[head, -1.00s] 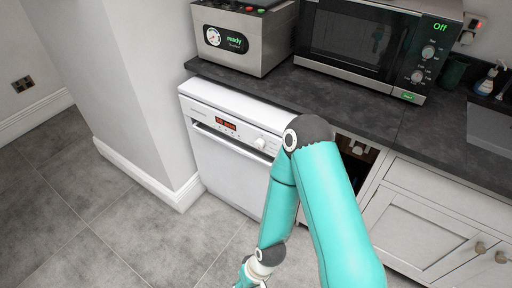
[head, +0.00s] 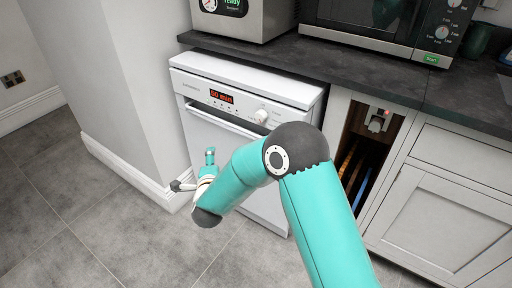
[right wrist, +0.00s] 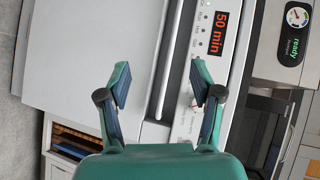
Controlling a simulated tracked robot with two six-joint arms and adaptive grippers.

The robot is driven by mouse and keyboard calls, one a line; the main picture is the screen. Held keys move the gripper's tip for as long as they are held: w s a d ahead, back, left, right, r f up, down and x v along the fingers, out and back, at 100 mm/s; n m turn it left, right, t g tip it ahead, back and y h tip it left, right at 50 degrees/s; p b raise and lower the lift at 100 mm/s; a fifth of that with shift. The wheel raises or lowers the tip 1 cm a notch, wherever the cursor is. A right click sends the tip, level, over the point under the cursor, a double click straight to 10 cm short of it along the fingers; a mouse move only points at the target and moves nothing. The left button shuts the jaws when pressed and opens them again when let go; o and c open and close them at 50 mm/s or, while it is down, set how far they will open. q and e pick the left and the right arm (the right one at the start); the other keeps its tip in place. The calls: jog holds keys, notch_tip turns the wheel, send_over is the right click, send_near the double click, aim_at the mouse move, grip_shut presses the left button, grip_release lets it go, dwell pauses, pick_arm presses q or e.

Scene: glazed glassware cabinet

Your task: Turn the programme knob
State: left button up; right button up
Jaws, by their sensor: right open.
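The programme knob (head: 261,116) is a round white dial on the right part of the white dishwasher's (head: 245,85) front panel. A red display (head: 221,96) reading "50 min" is to its left; it also shows in the right wrist view (right wrist: 220,33). My right gripper (head: 193,169) is open and empty in front of the dishwasher door, below and left of the knob, apart from it. In the right wrist view my gripper (right wrist: 161,82) has its fingers spread before the door and panel. There the right finger largely hides the knob area. My left gripper is out of view.
The door handle (head: 222,119) runs below the panel. A dark worktop (head: 350,70) above carries a microwave (head: 380,25) and a steel appliance (head: 240,22). An open cupboard (head: 365,160) is to the right. A wall corner (head: 140,90) stands left; the floor in front is free.

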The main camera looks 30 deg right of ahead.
notch_tip(320, 180, up, 2)
jog(key=d+m+h+b, duration=0.2)
jog(key=m+h+b, duration=0.35)
jog(key=m, duration=0.25)
jog(key=m+g+h+b, duration=0.3)
jog(key=m+g+b, duration=0.2)
jog(key=m, duration=0.5)
send_near(260, 119)
pick_arm(q)
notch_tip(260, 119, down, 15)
jog(key=b, duration=0.1)
pick_arm(e)
jog(key=x, duration=0.9)
